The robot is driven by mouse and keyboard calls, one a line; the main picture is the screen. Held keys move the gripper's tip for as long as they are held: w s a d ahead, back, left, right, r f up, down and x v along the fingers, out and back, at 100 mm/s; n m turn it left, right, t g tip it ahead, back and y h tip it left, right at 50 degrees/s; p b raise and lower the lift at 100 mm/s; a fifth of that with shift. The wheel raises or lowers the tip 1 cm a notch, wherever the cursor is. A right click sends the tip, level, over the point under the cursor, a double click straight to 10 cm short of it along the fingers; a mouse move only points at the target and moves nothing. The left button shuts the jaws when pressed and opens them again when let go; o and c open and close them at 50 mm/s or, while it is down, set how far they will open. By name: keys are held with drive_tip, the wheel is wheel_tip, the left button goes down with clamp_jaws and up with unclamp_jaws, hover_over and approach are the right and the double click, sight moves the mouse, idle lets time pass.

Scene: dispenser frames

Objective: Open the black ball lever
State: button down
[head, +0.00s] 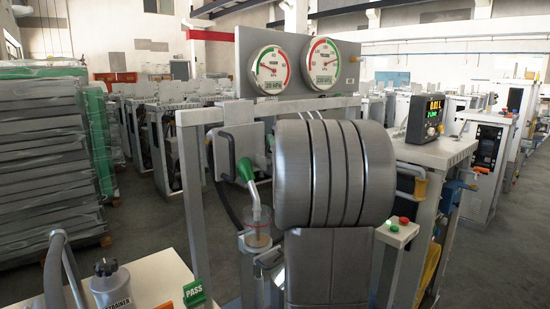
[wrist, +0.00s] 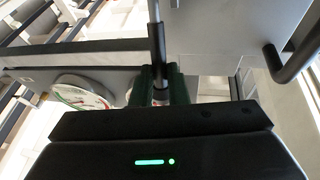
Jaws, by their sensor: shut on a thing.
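In the wrist view my gripper (wrist: 162,84) has its dark green fingers closed around the end of a thin lever. The black ball lever (wrist: 157,40) shows as a grey rod with a dark lower part running down between the fingers. Its gripped end is mostly hidden by the fingers, so I cannot make out the ball. In the head view my own grey arm covers the middle, and the gripper and lever are hidden behind it.
Two round gauges (head: 270,70) sit on a grey panel above. A black bar handle (wrist: 290,52) stands right of the lever in the wrist view. A green-handled spout (head: 246,170) is left of my arm. A lit display box (head: 425,119) and a button box (head: 397,231) are right.

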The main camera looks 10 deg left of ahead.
drive_tip(key=f+t+b, duration=0.1)
drive_tip(key=b, duration=0.3)
drive_tip(key=s+d+f+m+t+y+b, duration=0.1)
drive_tip(key=t+b, duration=0.1)
drive_tip(key=b, duration=0.3)
drive_tip(key=d+f+m+t+b, duration=0.1)
drive_tip(key=b, duration=0.4)
drive_tip(key=shift+s+y, duration=0.3)
drive_tip(key=shift+y, duration=0.1)
drive_tip(key=shift+t+b, duration=0.55)
drive_tip(key=shift+t, duration=0.05)
drive_tip(key=c, duration=1.4)
unclamp_jaws()
drive_tip(key=shift+d, duration=0.1)
drive_tip(key=shift+s, duration=0.1)
drive_tip(key=b+v, duration=0.2)
drive_tip(key=v, duration=1.1)
drive_tip(key=shift+s+d+f, duration=0.15)
drive_tip(key=shift+d+f, duration=0.05)
drive_tip(key=shift+f, duration=0.15)
